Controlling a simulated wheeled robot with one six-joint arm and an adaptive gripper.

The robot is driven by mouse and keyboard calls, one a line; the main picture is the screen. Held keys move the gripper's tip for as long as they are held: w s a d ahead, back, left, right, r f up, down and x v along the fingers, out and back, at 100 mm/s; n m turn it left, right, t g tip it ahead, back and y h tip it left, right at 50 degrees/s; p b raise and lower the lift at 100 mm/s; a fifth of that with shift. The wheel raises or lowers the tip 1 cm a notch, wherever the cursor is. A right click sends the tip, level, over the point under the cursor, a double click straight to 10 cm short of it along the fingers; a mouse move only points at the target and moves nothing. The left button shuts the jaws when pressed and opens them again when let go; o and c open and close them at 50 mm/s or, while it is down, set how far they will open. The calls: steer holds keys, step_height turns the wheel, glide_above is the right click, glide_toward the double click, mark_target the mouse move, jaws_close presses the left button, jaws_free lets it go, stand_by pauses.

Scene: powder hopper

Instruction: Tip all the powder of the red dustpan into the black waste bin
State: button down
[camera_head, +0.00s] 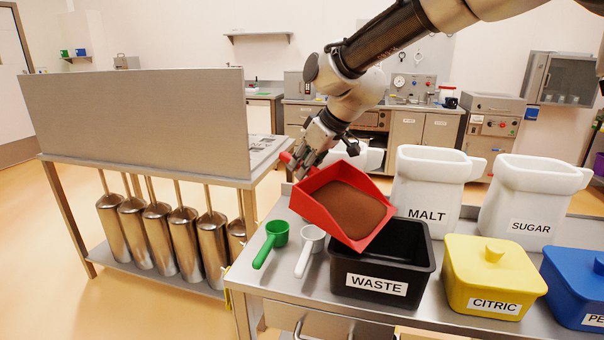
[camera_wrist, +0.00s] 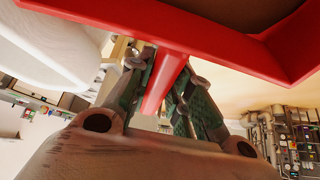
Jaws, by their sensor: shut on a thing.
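The red dustpan (camera_head: 318,207) is held in the air at the left and rear of the black waste bin (camera_head: 341,270). Its front right edge overlaps the bin's opening in the head view. A broad layer of brown powder (camera_head: 350,208) lies in the pan, which is tilted toward the bin. My gripper (camera_head: 318,148) is shut on the pan's handle, at the pan's rear left. In the wrist view my gripper (camera_wrist: 168,88) clasps the red handle (camera_wrist: 165,82), with the red dustpan (camera_wrist: 210,45) above it. The bin, labelled WASTE, looks dark inside; its floor is partly hidden by the pan.
Green (camera_head: 276,236) and white (camera_head: 310,247) scoops lie left of the bin. White MALT (camera_head: 426,185) and SUGAR (camera_head: 532,192) containers stand behind and right. A yellow CITRIC tub (camera_head: 490,270) and blue tub (camera_head: 574,285) stand right. A panelled table (camera_head: 140,110) is at left.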

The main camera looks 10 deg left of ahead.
steer(key=shift+s+d+r+t+y, duration=0.15)
steer(key=shift+d+r+t+y, duration=0.2)
steer(key=shift+r, duration=0.55)
steer(key=shift+s+d+r+t+y, duration=0.1)
steer(key=shift+d+r+y, duration=0.3)
steer(key=shift+r, duration=0.45)
steer(key=shift+s+d+r+t+y, duration=0.15)
steer(key=shift+d+r+t+y, duration=0.1)
steer(key=shift+r+y, duration=0.5)
steer(key=shift+t+y, duration=0.4)
steer(key=shift+y, duration=0.4)
steer(key=shift+s+d+r, duration=0.25)
steer(key=shift+d+r, duration=0.35)
steer(key=shift+r, duration=0.3)
steer(key=shift+s+d+r, duration=0.25)
steer(key=shift+d+r, duration=0.3)
steer(key=shift+r, duration=0.3)
steer(key=s+d+r+t+y, duration=0.1)
steer(key=s+d+r+y, duration=0.1)
steer(key=d, duration=0.3)
steer(key=s+d+r+t+y, duration=0.2)
steer(key=s+d+r+y, duration=0.1)
steer(key=d+y, duration=0.2)
steer(key=shift+s+d+r, duration=0.2)
steer(key=shift+d, duration=0.6)
